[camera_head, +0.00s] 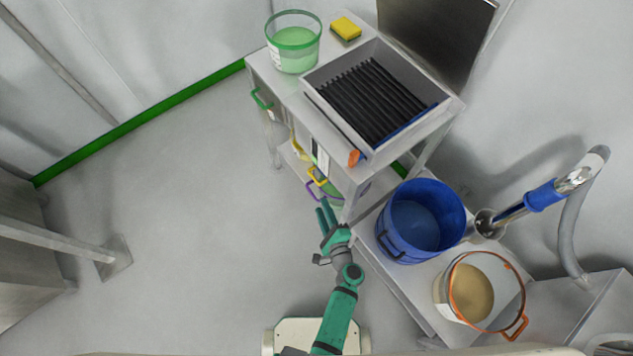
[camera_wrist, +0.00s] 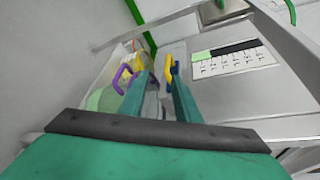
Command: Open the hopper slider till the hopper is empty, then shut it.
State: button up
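No part is plainly recognisable as the hopper or its slider. A steel box with dark slats (camera_head: 312,82) is set in the bench top. A blue strip (camera_head: 412,124) lies along its near right edge, with an orange end piece (camera_head: 356,158) at the front corner. My gripper (camera_head: 327,212) is low in front of the bench, its two green fingers apart and nothing seen between them. In the wrist view, the fingers (camera_wrist: 158,88) point toward a yellow handle (camera_wrist: 169,70) and a purple handle (camera_wrist: 122,79) under the bench. I cannot tell whether they touch.
A green-rimmed bucket (camera_head: 293,35) and a yellow sponge (camera_head: 346,28) stand on the bench. At right are a blue bucket (camera_head: 407,240), an orange-rimmed pail with tan contents (camera_head: 521,292) and a steel pipe with a blue sleeve (camera_head: 545,194).

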aim_at(316, 182)
jog(key=shift+m+t, duration=0.3)
jog(key=shift+m, duration=0.1)
jog(key=x, duration=0.7)
jog(key=r+x, duration=0.1)
jog(key=x, duration=0.3)
jog(key=shift+w+d+f, duration=0.1)
jog(key=shift+w+d, duration=0.2)
jog(key=shift+w, duration=0.3)
grip_shut()
